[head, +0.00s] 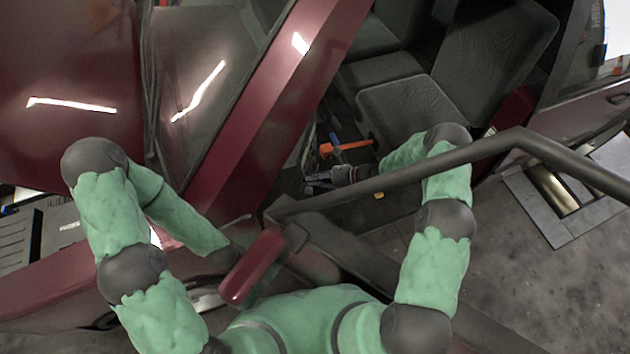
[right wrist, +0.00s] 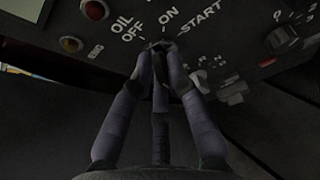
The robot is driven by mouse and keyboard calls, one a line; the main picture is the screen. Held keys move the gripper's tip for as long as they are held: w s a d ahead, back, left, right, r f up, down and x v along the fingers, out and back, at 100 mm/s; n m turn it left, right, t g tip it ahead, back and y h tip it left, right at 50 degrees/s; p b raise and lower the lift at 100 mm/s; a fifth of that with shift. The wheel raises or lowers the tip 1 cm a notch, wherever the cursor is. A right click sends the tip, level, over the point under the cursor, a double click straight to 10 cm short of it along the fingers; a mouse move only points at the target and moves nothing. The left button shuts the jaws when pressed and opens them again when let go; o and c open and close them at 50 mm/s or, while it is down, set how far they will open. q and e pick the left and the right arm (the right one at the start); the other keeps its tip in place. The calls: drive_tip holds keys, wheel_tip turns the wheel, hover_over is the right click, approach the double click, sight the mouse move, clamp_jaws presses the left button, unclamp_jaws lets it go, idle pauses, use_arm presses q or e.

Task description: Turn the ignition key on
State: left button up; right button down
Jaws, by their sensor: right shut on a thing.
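The dark control panel (right wrist: 225,45) fills the top of the right wrist view, with the white words OIL, OFF, ON and START in an arc. My right gripper (right wrist: 160,46) has its fingers brought together at the panel, just below the OFF and ON marks. It is shut on the ignition key, which the fingertips almost wholly hide, so I cannot tell its exact angle. In the head view my right gripper (head: 318,181) is inside the car's open doorway, low and in front of the seats. My left arm comes in at the left, and its gripper is hidden.
Dark seats (head: 410,108) lie beyond my right arm. An orange-handled object (head: 348,146) lies near the gripper. A maroon car pillar (head: 262,115) borders the doorway.

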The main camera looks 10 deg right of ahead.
drive_tip(key=m+b, duration=0.1)
drive_tip(key=m+g+y+b, duration=0.1)
drive_tip(key=b, duration=0.1)
drive_tip(key=shift+w+f+m+g, duration=0.2)
drive_tip(key=shift+m+g, duration=0.1)
drive_tip(key=shift+m, duration=0.1)
drive_tip(key=shift+w+d+m+g+y+b, duration=0.1)
drive_tip(key=shift+m+g+y+b, duration=0.35)
drive_tip(key=shift+m+b, duration=0.65)
drive_tip(key=shift+r, duration=0.1)
drive_tip(key=c, duration=1.2)
unclamp_jaws()
drive_tip(key=shift+d, duration=0.15)
drive_tip(key=v, duration=1.1)
drive_tip(key=shift+d, duration=0.35)
drive_tip(key=shift+r, duration=0.15)
